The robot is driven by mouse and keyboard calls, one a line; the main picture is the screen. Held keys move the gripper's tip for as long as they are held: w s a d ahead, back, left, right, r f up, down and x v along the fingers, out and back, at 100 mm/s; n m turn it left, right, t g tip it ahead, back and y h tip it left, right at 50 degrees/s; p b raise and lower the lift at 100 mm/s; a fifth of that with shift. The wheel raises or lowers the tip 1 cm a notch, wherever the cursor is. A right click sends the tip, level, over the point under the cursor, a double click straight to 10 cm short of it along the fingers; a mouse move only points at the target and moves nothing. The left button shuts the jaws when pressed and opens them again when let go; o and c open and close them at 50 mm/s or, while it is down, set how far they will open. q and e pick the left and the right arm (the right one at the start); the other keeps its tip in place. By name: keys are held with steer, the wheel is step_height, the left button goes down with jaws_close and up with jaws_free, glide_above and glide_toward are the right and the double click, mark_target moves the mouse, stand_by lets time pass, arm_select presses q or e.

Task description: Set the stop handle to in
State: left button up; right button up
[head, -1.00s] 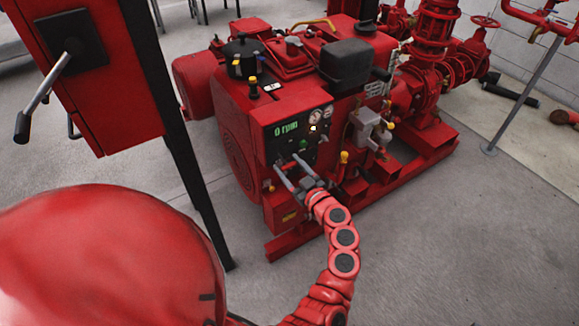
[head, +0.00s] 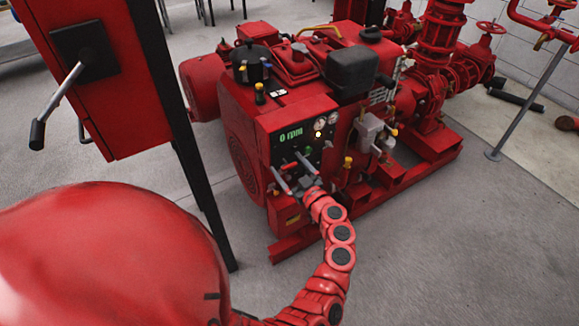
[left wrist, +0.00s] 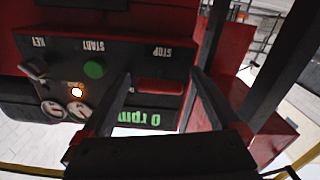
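The stop handle (left wrist: 160,86) is a short red bar under the STOP label on the pump engine's control panel (left wrist: 60,58). In the left wrist view the panel appears upside down. My left gripper (left wrist: 160,76) is open, with one finger on each side of the red handle. I cannot tell whether the fingers touch it. In the head view my left gripper (head: 286,161) reaches up to the front of the panel, below the green rpm display. How far the handle is pushed in is not clear. My right gripper is not in view.
A green START button (left wrist: 94,69), a KEY switch (left wrist: 33,68) and gauges (left wrist: 64,110) share the panel. A red cabinet with a lever (head: 58,98) and a black post (head: 168,80) stand at the left. Grey floor (head: 450,240) is clear at the right.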

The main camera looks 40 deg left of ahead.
arm_select(q)
steer(key=p+v, duration=0.2)
steer(key=v, duration=1.5)
steer(key=shift+d, duration=0.25)
